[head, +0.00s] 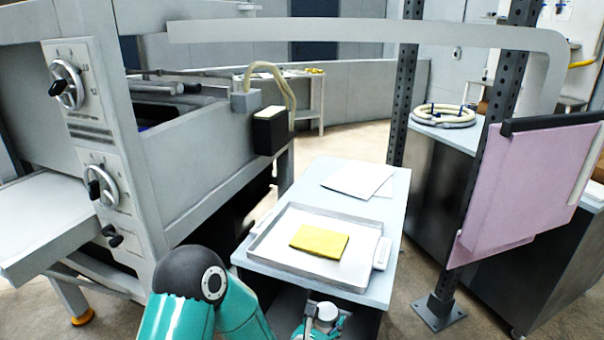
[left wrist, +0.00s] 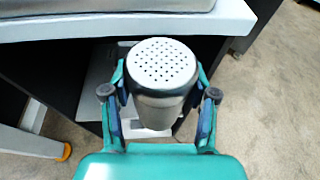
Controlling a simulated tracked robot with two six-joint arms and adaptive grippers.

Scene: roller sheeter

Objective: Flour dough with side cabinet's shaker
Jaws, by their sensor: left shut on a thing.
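The shaker (left wrist: 162,72) is a metal cylinder with a perforated white top. My left gripper (left wrist: 160,95) is shut on it, one finger on each side, and holds it upright. In the head view the shaker (head: 326,313) and my left gripper (head: 322,324) show at the bottom edge, in front of the cabinet's near side. The yellow dough (head: 319,241) lies flat on a metal tray (head: 262,250) on the side cabinet (head: 372,200). In the left wrist view the cabinet's top edge (left wrist: 60,26) is beyond the shaker. My right gripper is not in view.
White sheets (head: 358,179) lie behind the tray, and a small white item (head: 382,253) sits at its right. The sheeter (head: 205,150) with its knobs stands at the left. A perforated post with a pink panel (head: 520,190) stands at the right.

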